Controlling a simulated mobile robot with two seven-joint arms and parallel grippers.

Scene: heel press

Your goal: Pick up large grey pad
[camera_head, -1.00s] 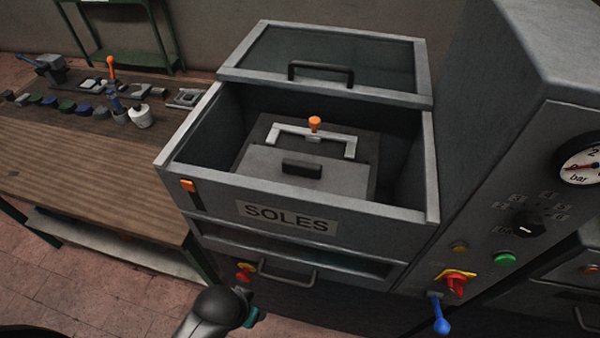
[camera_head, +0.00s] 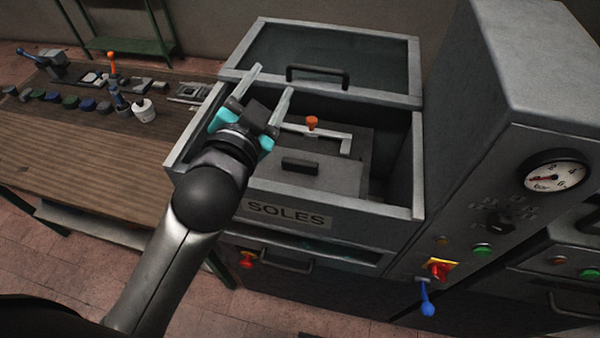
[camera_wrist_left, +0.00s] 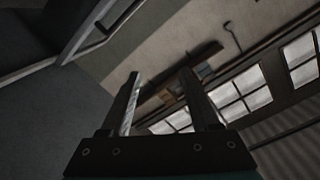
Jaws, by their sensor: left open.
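My left gripper (camera_head: 272,80) is open and empty, fingers pointing up and away, over the left part of the open box marked SOLES (camera_head: 395,202). In the left wrist view its two fingers (camera_wrist_left: 160,76) stand apart with nothing between them. On the workbench at the left lies a row of small pads, with greyish ones (camera_head: 25,96) at its left end beside green and blue ones. They are too small to tell which is the large grey one. The gripper is well right of this row. My right gripper is not in view.
Inside the box are a grey block with a black handle (camera_head: 300,164) and a light bracket with an orange knob (camera_head: 312,123). The raised lid (camera_head: 375,93) stands behind. A white cup (camera_head: 144,111) is on the wooden bench (camera_head: 90,150), whose front is clear. A gauge panel (camera_head: 470,215) stands right.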

